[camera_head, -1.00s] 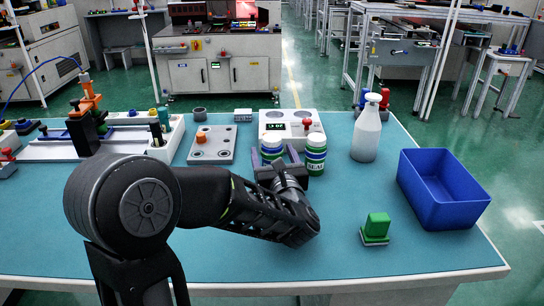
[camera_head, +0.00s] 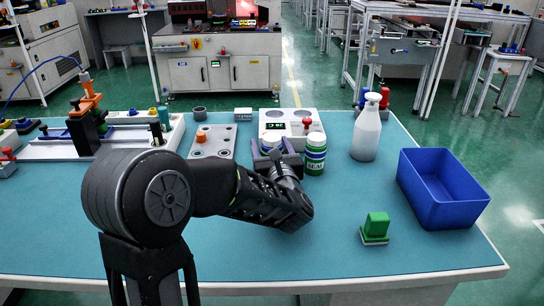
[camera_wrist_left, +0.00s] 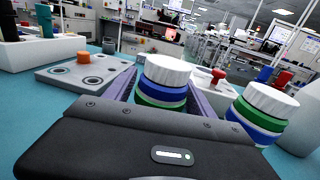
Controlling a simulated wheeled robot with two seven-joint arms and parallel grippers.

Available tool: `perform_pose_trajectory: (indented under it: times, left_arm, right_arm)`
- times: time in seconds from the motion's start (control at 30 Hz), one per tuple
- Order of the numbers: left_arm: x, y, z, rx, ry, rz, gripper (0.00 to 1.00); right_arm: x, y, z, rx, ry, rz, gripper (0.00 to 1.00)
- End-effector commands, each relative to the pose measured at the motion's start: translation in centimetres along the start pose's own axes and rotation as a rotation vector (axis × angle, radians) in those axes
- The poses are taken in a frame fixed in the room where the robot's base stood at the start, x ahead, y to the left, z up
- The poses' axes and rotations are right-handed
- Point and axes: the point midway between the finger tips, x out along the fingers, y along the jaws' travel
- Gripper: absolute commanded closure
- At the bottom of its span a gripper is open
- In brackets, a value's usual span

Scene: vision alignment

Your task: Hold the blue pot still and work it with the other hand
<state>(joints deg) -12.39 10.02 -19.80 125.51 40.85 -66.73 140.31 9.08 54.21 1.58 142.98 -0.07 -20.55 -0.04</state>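Two pots with ribbed white caps and blue and green bands stand side by side on the teal table. The left pot (camera_head: 271,143) is partly hidden by my gripper; it also shows in the left wrist view (camera_wrist_left: 163,82). The right pot (camera_head: 315,155) has lettering on its label and stands beside the gripper, outside it (camera_wrist_left: 256,115). My left gripper (camera_head: 270,157) is low at the left pot, with a finger on each side of it. In the wrist view the fingers (camera_wrist_left: 167,95) look spread, with a gap at the pot's right side. My right gripper is out of view.
A grey plate with an orange knob (camera_head: 212,142) and a white device with a red knob (camera_head: 291,124) stand close behind. A white bottle (camera_head: 367,130), a blue bin (camera_head: 443,188) and a green block (camera_head: 375,228) are to the right.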

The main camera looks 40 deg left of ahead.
Motion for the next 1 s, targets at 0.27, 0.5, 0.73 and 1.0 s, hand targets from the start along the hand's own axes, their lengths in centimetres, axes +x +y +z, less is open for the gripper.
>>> perform_pose_trajectory:
  times: [0.27,0.5,0.73,1.0]
  left_arm:
    - [0.00,0.00,0.00,0.000,0.000,0.000,0.60]
    - [0.00,0.00,0.00,0.000,0.000,0.000,0.80]
    - [0.00,0.00,0.00,0.000,0.000,0.000,0.98]
    - [0.01,-0.01,0.15,-0.001,-0.001,0.000,1.00]
  right_arm:
    - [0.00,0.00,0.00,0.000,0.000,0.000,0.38]
    - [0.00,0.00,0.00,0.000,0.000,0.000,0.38]
    - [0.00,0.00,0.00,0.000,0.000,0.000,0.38]
    - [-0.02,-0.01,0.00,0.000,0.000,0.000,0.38]
